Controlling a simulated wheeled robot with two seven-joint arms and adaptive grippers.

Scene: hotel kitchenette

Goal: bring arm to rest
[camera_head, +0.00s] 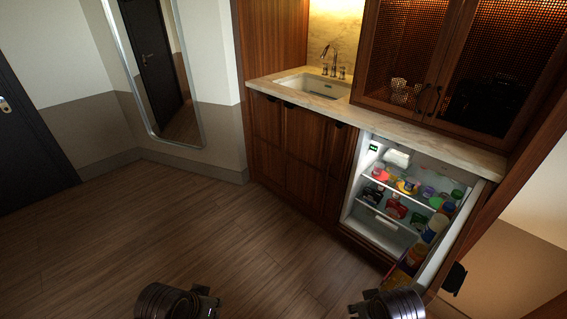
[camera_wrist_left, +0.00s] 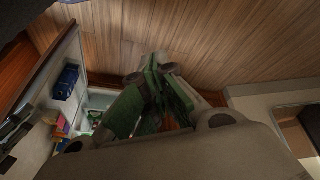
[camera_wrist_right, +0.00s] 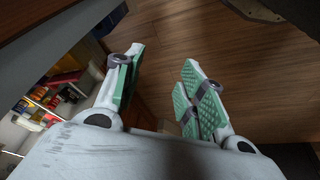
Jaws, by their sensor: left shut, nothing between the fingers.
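My left gripper (camera_wrist_left: 157,75) shows in the left wrist view with its green-padded fingers closed together and nothing between them. My right gripper (camera_wrist_right: 160,60) shows in the right wrist view with its green-padded fingers spread apart and wooden floor visible between them; it is empty. In the head view, dark rounded parts of my two arms show at the bottom edge, one left of centre and one to the right. Both sit over the floor in front of the cabinets; the rest of the arms is cut off.
The mini fridge (camera_head: 376,229) stands open at the right, with several bottles and packages inside. Its door (camera_head: 447,247) juts out near my right arm. Wooden cabinets (camera_head: 303,155) carry a counter with a sink (camera_head: 318,86). The floor (camera_head: 140,230) at left is clear.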

